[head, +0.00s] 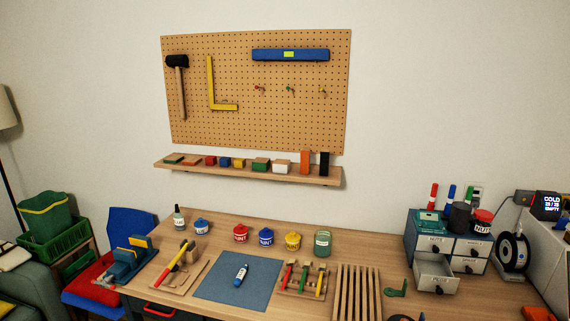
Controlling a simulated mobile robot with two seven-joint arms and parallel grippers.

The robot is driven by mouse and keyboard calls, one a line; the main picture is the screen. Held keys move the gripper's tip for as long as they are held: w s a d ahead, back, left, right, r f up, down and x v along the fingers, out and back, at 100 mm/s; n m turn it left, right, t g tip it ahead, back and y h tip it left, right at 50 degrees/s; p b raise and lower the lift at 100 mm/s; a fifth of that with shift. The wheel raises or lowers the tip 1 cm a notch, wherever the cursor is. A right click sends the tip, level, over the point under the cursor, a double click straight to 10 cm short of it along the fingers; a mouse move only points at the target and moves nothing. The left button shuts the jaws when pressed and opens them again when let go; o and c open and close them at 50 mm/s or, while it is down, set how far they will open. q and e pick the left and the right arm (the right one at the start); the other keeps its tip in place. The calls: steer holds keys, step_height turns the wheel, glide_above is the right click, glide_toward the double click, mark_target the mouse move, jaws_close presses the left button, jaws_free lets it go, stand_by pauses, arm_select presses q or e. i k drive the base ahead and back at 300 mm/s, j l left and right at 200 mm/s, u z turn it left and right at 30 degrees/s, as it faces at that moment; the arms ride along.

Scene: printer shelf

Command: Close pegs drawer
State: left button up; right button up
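A small grey-blue drawer cabinet (411,236) stands at the right end of the workbench. Its lower left drawer (437,284) is pulled out toward the front, and its inside shows as open and light coloured. The upper left drawer (432,244), the upper right drawer (468,248) and the lower right drawer (468,265) are shut. The labels are too small to read surely, so I cannot tell by text which one is the pegs drawer. Neither of my grippers can be made out in the view.
Markers, a dark cup (460,216) and a red-lidded jar (482,219) stand on the cabinet. A black spool (512,254) is to its right. A green item (397,290) and slatted rack (358,293) lie left of the open drawer. Unclear dark shapes touch the bottom edge.

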mark_target(432, 272)
steer(key=i+l, duration=0.75)
